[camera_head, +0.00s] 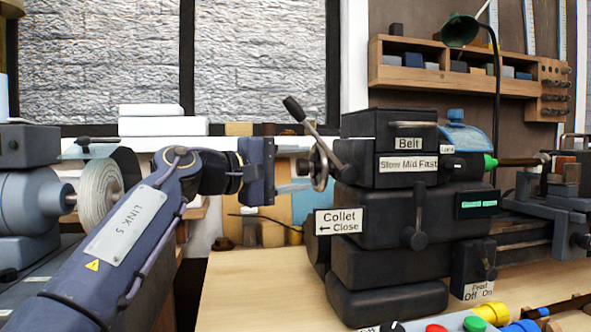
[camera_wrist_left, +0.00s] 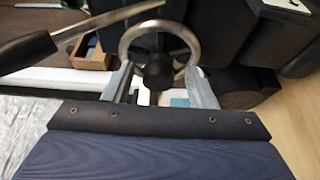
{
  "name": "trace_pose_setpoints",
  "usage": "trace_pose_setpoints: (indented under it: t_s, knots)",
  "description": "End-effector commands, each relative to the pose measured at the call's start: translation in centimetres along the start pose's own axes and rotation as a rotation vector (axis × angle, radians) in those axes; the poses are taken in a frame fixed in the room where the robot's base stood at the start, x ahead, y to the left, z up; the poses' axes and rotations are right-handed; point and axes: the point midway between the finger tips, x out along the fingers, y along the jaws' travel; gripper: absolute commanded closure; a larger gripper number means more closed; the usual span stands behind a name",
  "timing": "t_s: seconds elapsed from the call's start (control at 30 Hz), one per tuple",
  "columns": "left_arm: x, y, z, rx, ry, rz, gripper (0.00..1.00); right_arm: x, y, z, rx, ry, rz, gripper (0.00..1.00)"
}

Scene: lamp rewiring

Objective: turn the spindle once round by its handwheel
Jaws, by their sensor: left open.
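The spindle's handwheel (camera_head: 320,178) is a metal ring on the left end of the dark lathe headstock (camera_head: 390,220). In the left wrist view the handwheel (camera_wrist_left: 194,48) shows its ring and a dark hub. My left gripper (camera_head: 298,187) comes in from the left, close to the wheel. In the left wrist view the fingers of my left gripper (camera_wrist_left: 160,76) are apart, one at each side of the wheel's lower part. I cannot tell whether they touch the rim. My right gripper is not in view.
A black-handled lever (camera_head: 294,108) slants up beside the wheel; it also crosses the left wrist view (camera_wrist_left: 28,50). A "Collet Close" sign (camera_head: 339,221) stands below the wheel. Another grey machine (camera_head: 30,200) is at the left. Bare wooden bench (camera_head: 255,285) lies in front.

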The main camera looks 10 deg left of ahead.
Motion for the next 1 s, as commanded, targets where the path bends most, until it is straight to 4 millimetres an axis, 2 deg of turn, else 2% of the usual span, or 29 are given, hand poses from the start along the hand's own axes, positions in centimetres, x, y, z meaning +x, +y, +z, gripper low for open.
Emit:
trace_pose_setpoints:
  t_s: [0.17, 0.43, 0.6, 1.0]
  knots:
    - [-0.9, 0.1, 0.0, 0.0, 0.001, 0.002, 0.48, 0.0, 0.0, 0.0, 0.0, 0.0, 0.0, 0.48]
    - [-5.5, 0.1, 0.0, -0.001, 0.001, 0.002, 0.48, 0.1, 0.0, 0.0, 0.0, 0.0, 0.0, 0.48]
    - [-7.4, 0.0, 0.0, 0.0, 0.001, 0.001, 0.48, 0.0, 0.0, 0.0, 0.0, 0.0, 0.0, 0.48]
    - [-7.8, 0.0, 0.0, 0.0, 0.0, 0.0, 0.48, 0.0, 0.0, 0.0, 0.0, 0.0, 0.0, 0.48]
